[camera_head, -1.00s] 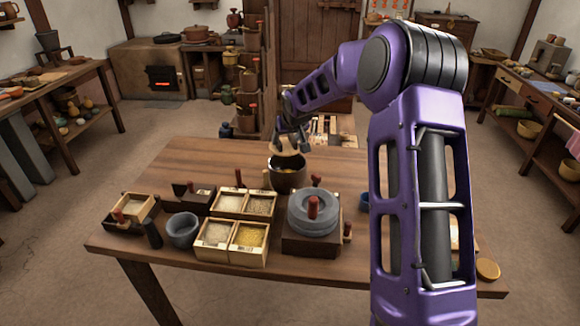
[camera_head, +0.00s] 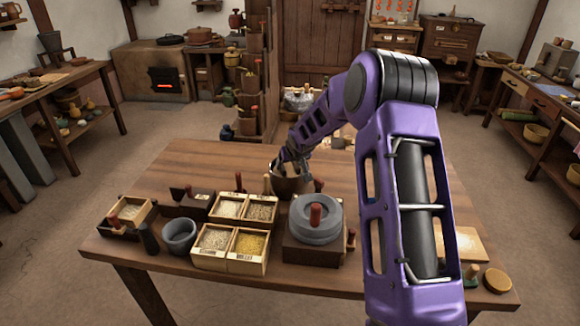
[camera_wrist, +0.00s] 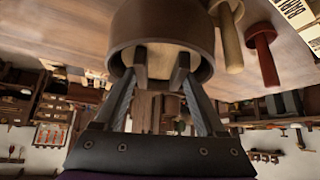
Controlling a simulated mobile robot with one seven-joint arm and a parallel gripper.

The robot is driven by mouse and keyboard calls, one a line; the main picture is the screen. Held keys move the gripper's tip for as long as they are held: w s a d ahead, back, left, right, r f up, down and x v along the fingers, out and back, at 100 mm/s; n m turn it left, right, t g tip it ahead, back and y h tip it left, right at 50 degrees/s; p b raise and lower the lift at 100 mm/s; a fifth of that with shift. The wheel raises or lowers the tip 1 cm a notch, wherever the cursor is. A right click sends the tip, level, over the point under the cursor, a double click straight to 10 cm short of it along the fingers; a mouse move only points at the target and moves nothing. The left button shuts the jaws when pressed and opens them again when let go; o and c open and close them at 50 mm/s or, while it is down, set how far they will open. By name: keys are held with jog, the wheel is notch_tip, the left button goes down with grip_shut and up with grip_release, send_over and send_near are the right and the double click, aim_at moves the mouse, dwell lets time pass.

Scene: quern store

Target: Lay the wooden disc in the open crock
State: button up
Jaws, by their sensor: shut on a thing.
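The open crock (camera_head: 287,184) is a dark brown round pot near the far middle of the table; it also shows large in the wrist view (camera_wrist: 160,22). My gripper (camera_head: 284,164) is at the crock's mouth, shut on the pale wooden disc (camera_head: 292,170). The disc looks tilted at or just inside the mouth, partly hidden by the fingers and rim. In the wrist view my fingers (camera_wrist: 160,66) reach into the crock's opening, and the disc is not clear there. I cannot tell whether the disc touches the crock's contents.
A grey stone quern (camera_head: 316,222) with a red handle stands in front of the crock. Grain boxes (camera_head: 232,268) and a grey mortar (camera_head: 179,236) are to the left. Upright handles stand close to the crock. A round wooden lid (camera_head: 497,280) lies at the right front.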

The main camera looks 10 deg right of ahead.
jog(key=shift+f, duration=0.1)
jog(key=shift+f+b, duration=0.6)
jog(key=shift+f, duration=0.05)
jog(key=o, duration=1.3)
jog(key=shift+o, duration=0.2)
jog(key=shift+r, duration=0.1)
jog(key=shift+r+p, duration=0.6)
jog(key=shift+p, duration=0.05)
jog(key=p+v, duration=0.1)
jog(key=v, duration=1.1)
